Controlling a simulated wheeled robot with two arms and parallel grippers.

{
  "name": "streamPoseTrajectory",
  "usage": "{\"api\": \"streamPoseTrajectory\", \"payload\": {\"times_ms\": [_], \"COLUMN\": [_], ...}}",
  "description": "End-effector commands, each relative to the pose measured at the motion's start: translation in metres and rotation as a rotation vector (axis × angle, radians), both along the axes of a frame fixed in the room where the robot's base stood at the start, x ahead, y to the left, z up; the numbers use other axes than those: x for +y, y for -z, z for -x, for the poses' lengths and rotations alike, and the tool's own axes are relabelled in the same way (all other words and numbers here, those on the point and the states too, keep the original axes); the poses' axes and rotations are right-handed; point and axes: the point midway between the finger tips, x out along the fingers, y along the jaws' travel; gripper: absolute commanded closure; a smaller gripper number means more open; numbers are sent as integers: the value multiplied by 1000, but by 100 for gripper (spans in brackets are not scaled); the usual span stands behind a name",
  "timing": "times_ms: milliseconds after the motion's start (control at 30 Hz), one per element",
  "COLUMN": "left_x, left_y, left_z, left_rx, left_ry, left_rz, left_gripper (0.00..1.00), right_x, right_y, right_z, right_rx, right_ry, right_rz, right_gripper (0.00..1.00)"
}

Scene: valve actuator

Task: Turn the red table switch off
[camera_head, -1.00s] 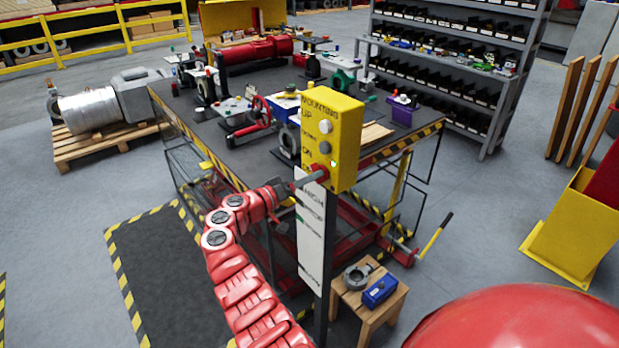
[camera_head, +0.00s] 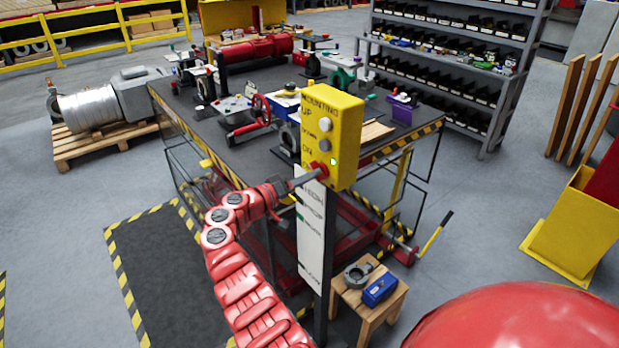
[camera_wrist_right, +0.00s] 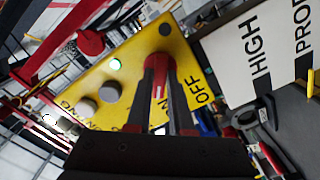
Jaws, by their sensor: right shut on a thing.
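The yellow control box (camera_head: 333,130) stands on a post at the near edge of the work table. Its red switch (camera_head: 317,166) is low on the front face. My right gripper (camera_head: 312,177) reaches it from the lower left and is shut on it. In the right wrist view the red switch (camera_wrist_right: 157,62) sits between the two dark fingertips, next to the printed OFF label (camera_wrist_right: 203,91). The fingers hide part of the switch and of the lettering around it. A small green light (camera_wrist_right: 115,64) glows beside it. My left gripper is not in view.
A white label board (camera_head: 311,235) hangs on the post below the box. The work table (camera_head: 235,155) behind carries several valves and tools. A wooden stool (camera_head: 373,318) with a blue box stands right of the post. Open floor lies to the left.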

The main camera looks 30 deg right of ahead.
Motion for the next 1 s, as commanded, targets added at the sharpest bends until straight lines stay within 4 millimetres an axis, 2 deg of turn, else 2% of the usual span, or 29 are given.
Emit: {"api": "streamPoseTrajectory", "payload": {"times_ms": [467,1000], "left_x": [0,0], "left_y": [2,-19], "left_z": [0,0], "left_rx": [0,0], "left_ry": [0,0], "left_rz": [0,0], "left_gripper": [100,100], "right_x": [0,0], "right_y": [0,-1], "right_z": [0,0], "right_rx": [422,935], "right_ry": [-1,-1], "right_rz": [33,73], "right_gripper": [100,100]}}
